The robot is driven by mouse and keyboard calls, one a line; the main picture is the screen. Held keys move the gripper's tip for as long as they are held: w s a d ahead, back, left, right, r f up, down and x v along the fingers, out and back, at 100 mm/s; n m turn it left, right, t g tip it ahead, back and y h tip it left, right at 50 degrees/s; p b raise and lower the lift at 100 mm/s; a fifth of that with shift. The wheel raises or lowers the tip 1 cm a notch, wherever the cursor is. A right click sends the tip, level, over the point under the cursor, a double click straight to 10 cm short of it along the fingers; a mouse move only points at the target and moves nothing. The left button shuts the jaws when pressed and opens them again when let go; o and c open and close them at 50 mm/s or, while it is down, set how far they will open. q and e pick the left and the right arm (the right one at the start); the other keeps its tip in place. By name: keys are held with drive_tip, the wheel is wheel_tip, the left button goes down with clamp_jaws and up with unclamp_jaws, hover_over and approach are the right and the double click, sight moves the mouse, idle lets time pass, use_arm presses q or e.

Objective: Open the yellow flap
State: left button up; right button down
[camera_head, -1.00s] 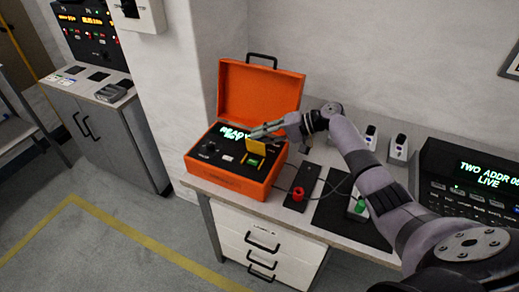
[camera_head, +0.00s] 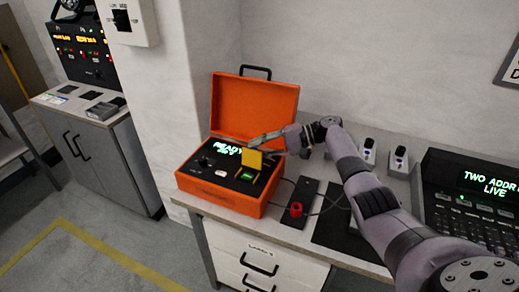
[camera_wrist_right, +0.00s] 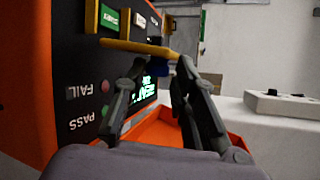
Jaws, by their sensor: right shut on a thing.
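The yellow flap (camera_head: 252,160) stands raised on the control panel of the orange case (camera_head: 222,193). A lit green button (camera_head: 247,175) shows in front of its base. In the right wrist view the flap (camera_wrist_right: 137,46) appears nearly edge-on as a yellow strip across the fingertips. My right gripper (camera_head: 258,142) reaches in from the right at the flap's upper edge. In the wrist view its two fingers (camera_wrist_right: 163,68) are at the flap, shut on it, though the exact contact is hard to see. My left gripper is not in view.
The case's open lid (camera_head: 254,107) stands behind the panel. A red knob (camera_head: 296,209) on a black plate, small white devices (camera_head: 398,161) and a black console (camera_head: 470,190) share the bench. Grey cabinets (camera_head: 95,150) stand at left.

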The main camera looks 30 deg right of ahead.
drive_tip(key=shift+s+a+f, duration=0.1)
drive_tip(key=shift+s+f, duration=0.15)
drive_tip(key=shift+f, duration=0.35)
drive_tip(key=c, duration=1.5)
unclamp_jaws()
drive_tip(key=shift+o, duration=0.3)
drive_tip(key=shift+w+r, duration=0.1)
drive_tip(key=shift+r, duration=0.05)
drive_tip(key=shift+w+r, duration=0.15)
drive_tip(key=v, duration=1.2)
